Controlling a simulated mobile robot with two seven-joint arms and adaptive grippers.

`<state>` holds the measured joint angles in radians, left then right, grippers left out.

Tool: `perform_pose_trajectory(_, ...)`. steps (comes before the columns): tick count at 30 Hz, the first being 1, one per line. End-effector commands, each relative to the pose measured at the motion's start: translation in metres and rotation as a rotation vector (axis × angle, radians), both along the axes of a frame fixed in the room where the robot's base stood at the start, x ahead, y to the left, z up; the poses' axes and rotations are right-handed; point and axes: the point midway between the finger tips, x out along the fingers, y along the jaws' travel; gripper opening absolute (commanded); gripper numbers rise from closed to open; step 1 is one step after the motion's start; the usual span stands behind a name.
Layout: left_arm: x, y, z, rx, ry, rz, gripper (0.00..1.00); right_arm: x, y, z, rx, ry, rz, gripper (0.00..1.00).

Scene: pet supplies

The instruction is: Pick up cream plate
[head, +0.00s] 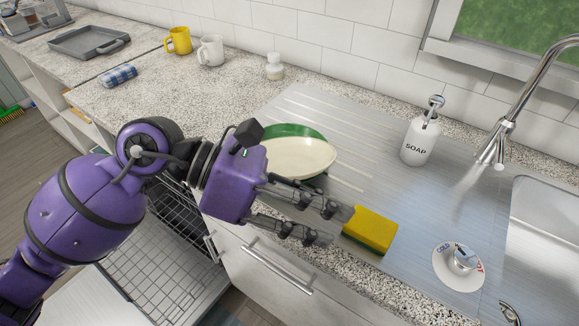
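A cream plate (302,158) lies on the ribbed metal drainboard, partly hidden by my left gripper's body. A green plate or bowl (291,131) shows behind and under it. My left gripper (337,224) is in front of the cream plate, over the counter's front edge, pointing right. Its two fingers are apart, with nothing seen between them. The upper fingertip is close to a yellow sponge; I cannot tell whether they touch. My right gripper is not in view.
A yellow sponge (371,230) with a green underside lies right of the fingertips. A soap bottle (420,138), a faucet (496,147) and a sink (550,240) are at the right. Mugs (210,51) stand at the back. An open dishwasher rack (160,265) is below.

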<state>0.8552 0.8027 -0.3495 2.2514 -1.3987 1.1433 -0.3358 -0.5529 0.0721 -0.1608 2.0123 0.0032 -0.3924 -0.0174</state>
Motion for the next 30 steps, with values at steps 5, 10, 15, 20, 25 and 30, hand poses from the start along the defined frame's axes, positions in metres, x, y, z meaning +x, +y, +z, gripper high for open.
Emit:
perform_pose_trajectory(5, 0.051, 0.045, -0.021, 0.397, -0.458, -0.069, 0.28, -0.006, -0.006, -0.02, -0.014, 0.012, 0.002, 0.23)
perform_pose_trajectory(10, 0.091, 0.082, -0.007, 0.626, -0.691, -0.048, 0.28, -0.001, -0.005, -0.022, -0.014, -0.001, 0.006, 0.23)
perform_pose_trajectory(15, 0.104, 0.091, -0.004, 0.693, -0.753, -0.034, 0.28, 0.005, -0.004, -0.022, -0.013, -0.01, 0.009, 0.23)
perform_pose_trajectory(20, 0.11, 0.084, -0.019, 0.693, -0.752, -0.034, 0.28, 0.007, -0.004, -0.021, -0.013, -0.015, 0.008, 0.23)
perform_pose_trajectory(25, 0.118, 0.075, -0.037, 0.691, -0.749, -0.034, 0.28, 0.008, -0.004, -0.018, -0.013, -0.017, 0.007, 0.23)
perform_pose_trajectory(30, 0.126, 0.065, -0.058, 0.691, -0.749, -0.033, 0.28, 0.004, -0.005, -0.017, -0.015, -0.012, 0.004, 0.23)
